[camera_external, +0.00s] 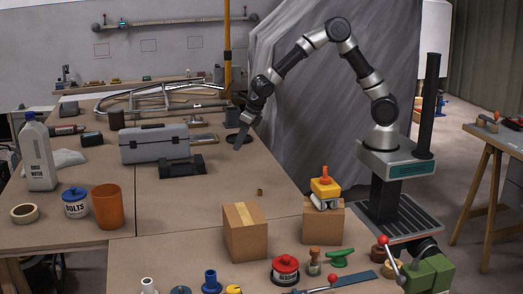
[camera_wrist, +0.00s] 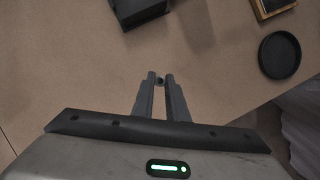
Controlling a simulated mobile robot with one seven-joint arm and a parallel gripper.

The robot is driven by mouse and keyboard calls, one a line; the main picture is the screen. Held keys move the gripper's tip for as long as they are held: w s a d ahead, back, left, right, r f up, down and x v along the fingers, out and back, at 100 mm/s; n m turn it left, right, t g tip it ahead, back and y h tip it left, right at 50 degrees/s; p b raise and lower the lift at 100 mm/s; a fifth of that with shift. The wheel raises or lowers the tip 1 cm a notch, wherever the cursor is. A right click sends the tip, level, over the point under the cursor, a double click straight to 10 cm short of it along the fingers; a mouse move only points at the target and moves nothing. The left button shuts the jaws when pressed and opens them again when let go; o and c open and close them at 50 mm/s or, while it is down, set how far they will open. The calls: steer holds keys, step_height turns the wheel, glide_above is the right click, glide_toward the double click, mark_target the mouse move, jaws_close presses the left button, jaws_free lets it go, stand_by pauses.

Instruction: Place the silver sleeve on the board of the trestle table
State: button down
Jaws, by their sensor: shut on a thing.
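My gripper (camera_wrist: 160,80) is shut on a small grey piece, the silver sleeve (camera_wrist: 160,82), held between the fingertips. Only a bit of it shows in the wrist view, and its far side is hidden. In the outside view my gripper (camera_external: 239,143) points down over the right part of the large brown table, near a black round dish; the sleeve is too small to make out there. The trestle table (camera_external: 512,139), with a brown board on slanted wooden legs, stands at the far right edge, well away from my gripper.
The black dish (camera_wrist: 280,55) lies right of my gripper. A grey toolbox (camera_external: 154,146), an orange cup (camera_external: 108,206) and cartons (camera_external: 245,238) stand on the large table. A small brass piece (camera_external: 260,192) lies in its clear middle. Tools lie on the trestle table's board.

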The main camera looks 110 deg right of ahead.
steer(key=shift+r, duration=1.25)
step_height(320, 180, up, 6)
steer(key=shift+f, duration=0.25)
steer(key=w+a+n+y, duration=0.25)
steer(key=a+n, duration=0.25)
steer(key=a, duration=1.6)
steer(key=w+a+n+y, duration=0.1)
steer(key=w+a+n, duration=0.3)
steer(key=a, duration=1.7)
steer(key=s+a+n+y, duration=0.1)
steer(key=s+a+n, duration=0.2)
steer(key=s+a, duration=0.6)
steer(key=s+a+n+g+y, duration=0.15)
steer(key=s+a, duration=0.35)
steer(key=a, duration=0.7)
steer(key=s+a+n+t, duration=0.1)
steer(key=s+a+n, duration=0.4)
steer(key=a, duration=0.6)
steer(key=shift+m+g, duration=0.25)
steer(key=shift+m, duration=0.5)
steer(key=f, duration=0.7)
steer(key=s+f+b, duration=0.1)
steer(key=f, duration=0.2)
steer(key=shift+d+f, duration=0.15)
steer(key=shift+f, duration=0.1)
steer(key=shift+f+b, duration=0.45)
steer(key=shift+f, duration=2.05)
steer(key=shift+f, duration=0.15)
